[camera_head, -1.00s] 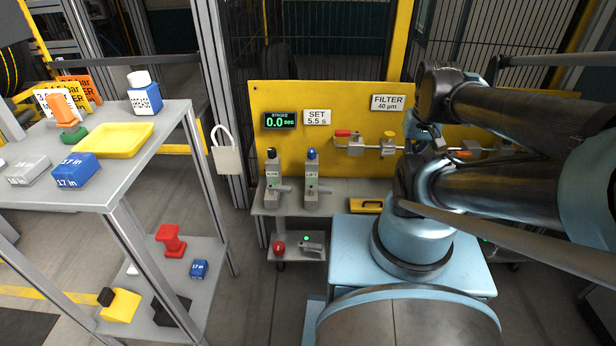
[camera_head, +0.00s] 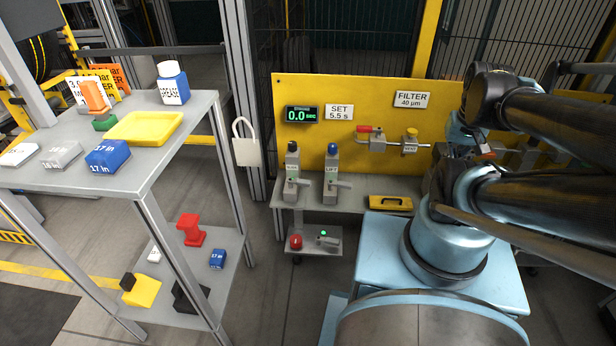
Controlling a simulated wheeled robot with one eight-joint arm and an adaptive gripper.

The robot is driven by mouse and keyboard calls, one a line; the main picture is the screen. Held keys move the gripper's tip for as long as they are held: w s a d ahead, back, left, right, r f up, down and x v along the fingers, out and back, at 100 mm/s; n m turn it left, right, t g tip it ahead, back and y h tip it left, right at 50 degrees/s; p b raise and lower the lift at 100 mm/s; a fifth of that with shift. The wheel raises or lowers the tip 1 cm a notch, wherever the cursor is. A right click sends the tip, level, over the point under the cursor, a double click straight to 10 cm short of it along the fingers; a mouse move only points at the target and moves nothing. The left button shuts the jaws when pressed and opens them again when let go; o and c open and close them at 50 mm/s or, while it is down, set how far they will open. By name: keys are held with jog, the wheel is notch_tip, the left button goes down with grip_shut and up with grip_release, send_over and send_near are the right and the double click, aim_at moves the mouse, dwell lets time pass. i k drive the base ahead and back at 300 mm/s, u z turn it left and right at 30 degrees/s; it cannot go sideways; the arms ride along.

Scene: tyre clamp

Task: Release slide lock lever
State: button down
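Two grey lever units stand side by side on a bench before the yellow panel. The left unit (camera_head: 292,172) has a black knob and a side handle pointing right; its label is too small to read surely. The right unit (camera_head: 331,172) has a blue knob, a similar handle and a label that seems to read LIFT. Below them, a small unit (camera_head: 327,240) has a green light and a grey handle. I cannot tell which is the slide lock lever. My arm is folded at the right, apart from these units. My gripper cannot be made out clearly among the dark arm parts.
A red button (camera_head: 295,242) sits beside the green-light unit. The yellow panel (camera_head: 365,104) carries a display reading 0.0 and red and yellow valves. A grey cart (camera_head: 190,128) with blocks and a yellow tray (camera_head: 146,128) stands left. Open floor lies between cart and bench.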

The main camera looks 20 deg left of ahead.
aim_at(299, 182)
jog(key=k, duration=1.15)
jog(key=u, duration=0.4)
jog(key=i, duration=1)
